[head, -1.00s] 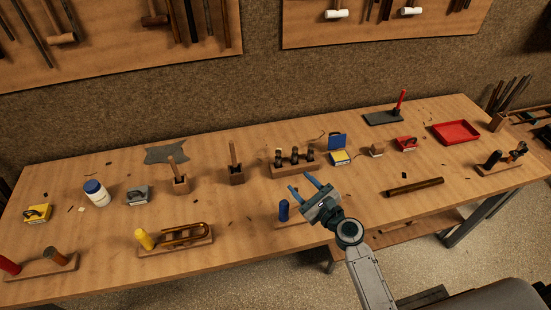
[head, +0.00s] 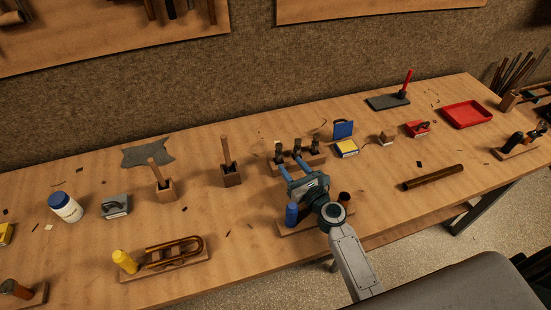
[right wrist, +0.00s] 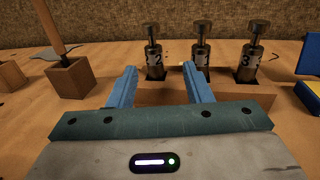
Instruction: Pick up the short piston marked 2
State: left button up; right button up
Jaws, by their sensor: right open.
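The piston marked 2 (right wrist: 154,56) is a dark metal cylinder with a pale number label and a stem with a cap. It stands upright at the left end of a row of three in a wooden block (right wrist: 240,97); in the head view it is the leftmost piston (head: 278,152). My right gripper (right wrist: 158,72) is open and empty, its blue fingers pointing at the block. In the right wrist view piston 2 appears between the fingertips, beyond them and apart. In the head view the right gripper (head: 289,164) is just in front of the block. My left gripper is out of view.
A middle piston (right wrist: 201,45) and a piston marked 3 (right wrist: 249,56) stand close to the right. A wooden block with a stick (head: 231,175) is left of the row; a yellow-and-blue box (head: 346,148) is right. A blue-handled item (head: 292,214) stands below my gripper.

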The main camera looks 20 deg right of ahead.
aim_at(281, 155)
jog(key=x, duration=0.2)
jog(key=p+x, duration=0.1)
jog(key=x, duration=0.1)
jog(key=a+x, duration=0.1)
jog(key=x, duration=0.2)
jog(key=shift+s+d+r, duration=0.1)
jog(key=shift+r, duration=0.25)
jog(key=shift+w+f, duration=0.1)
jog(key=shift+w, duration=0.15)
jog(key=shift+s, duration=0.1)
grip_shut()
